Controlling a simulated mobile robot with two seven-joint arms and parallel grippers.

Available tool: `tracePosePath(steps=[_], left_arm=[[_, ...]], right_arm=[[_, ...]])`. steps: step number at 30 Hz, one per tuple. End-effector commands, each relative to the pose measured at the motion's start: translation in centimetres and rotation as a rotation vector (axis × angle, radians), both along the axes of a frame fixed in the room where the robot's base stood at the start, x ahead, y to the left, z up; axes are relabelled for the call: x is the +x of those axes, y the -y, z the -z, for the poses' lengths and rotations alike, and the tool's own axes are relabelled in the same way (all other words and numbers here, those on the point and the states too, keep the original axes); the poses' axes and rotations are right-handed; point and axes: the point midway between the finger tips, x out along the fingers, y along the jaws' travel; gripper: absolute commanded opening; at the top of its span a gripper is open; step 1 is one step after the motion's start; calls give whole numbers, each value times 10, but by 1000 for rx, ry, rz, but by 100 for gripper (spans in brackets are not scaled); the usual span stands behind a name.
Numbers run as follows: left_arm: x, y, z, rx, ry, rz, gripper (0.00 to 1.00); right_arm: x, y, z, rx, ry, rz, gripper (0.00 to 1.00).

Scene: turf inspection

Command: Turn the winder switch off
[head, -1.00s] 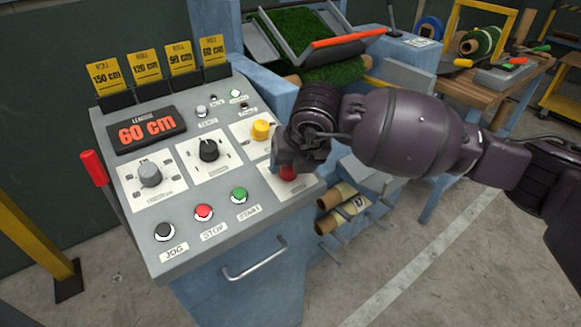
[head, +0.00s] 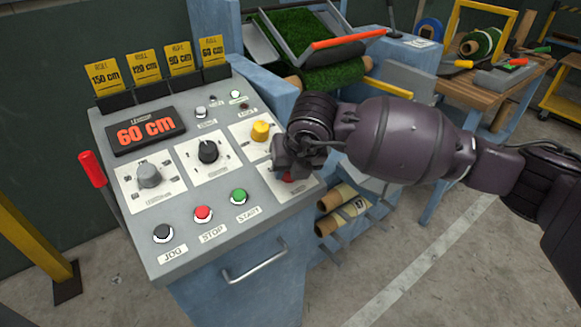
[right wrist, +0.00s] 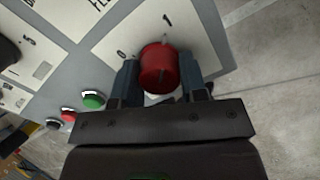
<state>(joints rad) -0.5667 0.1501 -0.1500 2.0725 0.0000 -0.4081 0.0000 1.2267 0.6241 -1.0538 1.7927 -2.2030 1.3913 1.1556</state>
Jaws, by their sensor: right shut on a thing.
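The winder switch is a red round knob on a white plate marked 0 and 1, at the lower right of the grey console. In the right wrist view the red knob (right wrist: 158,68) sits between the two fingers of my right gripper (right wrist: 162,88), which is shut on it. A thin pale line shows on the knob near the 1 side, but I cannot tell its exact setting. In the head view my right gripper (head: 287,165) covers most of the red knob (head: 289,177). My left gripper is not in view.
The console (head: 225,220) also carries a yellow knob (head: 260,130), a black dial (head: 208,151), a grey dial (head: 149,175) and black, red and green buttons. A red-handled lever (head: 92,169) stands at its left edge.

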Motion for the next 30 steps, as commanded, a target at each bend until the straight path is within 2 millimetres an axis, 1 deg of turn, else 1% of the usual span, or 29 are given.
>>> tracePosePath(steps=[5,11,18,30], left_arm=[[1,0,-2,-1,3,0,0],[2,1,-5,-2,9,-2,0],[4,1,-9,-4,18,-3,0],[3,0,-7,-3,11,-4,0]], right_arm=[[0,0,-1,-8,6,-30,16],[0,0,-1,-37,26,-128,16],[0,1,-1,-95,67,-321,16],[1,1,0,-200,145,-680,16]])
